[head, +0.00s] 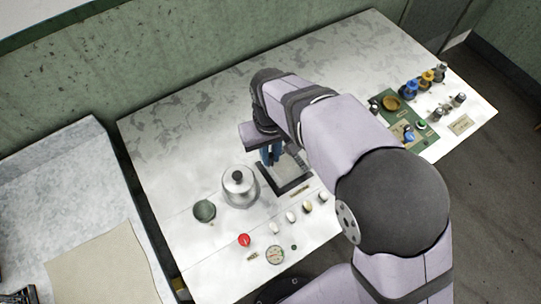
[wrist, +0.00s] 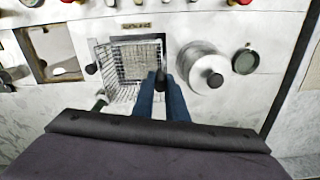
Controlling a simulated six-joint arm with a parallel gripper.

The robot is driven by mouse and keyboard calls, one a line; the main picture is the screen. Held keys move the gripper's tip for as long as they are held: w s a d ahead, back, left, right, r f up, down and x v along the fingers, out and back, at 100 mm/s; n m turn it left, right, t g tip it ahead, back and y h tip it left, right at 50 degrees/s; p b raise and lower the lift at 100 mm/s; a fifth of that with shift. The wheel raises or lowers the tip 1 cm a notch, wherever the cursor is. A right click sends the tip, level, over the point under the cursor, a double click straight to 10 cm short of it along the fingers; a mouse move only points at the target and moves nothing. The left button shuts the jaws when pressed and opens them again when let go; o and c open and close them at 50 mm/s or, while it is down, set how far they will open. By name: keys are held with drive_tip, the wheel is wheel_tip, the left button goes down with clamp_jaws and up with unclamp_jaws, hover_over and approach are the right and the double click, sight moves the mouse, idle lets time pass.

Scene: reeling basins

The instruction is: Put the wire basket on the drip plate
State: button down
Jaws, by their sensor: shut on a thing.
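The wire basket (wrist: 121,88) shows in the wrist view as an open mesh box, left of my fingertips. My gripper (wrist: 161,78) is shut, with its blue fingers on a dark part at the basket's right side, probably its handle. The drip plate (wrist: 161,46) appears as a dark-edged square behind and below the basket; the mesh covers most of it. In the head view my gripper (head: 270,158) points down beside the dark-rimmed plate (head: 287,188), and my arm hides much of the basket. I cannot tell whether the basket touches the plate.
A lidded metal pot (head: 240,188) stands close by the plate, with a dark green cup (head: 204,211) beyond it. Several small pale pieces (head: 291,216), a red knob (head: 244,240) and a gauge (head: 275,255) line the front. A green panel (head: 430,143) is at the right. The back left is clear.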

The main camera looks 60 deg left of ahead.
drive_tip(key=shift+f, duration=1.25)
drive_tip(key=c, duration=1.8)
unclamp_jaws()
drive_tip(key=shift+o, duration=0.2)
wheel_tip(320, 180, up, 12)
drive_tip(key=shift+r+b, duration=0.2)
drive_tip(key=shift+b, duration=0.85)
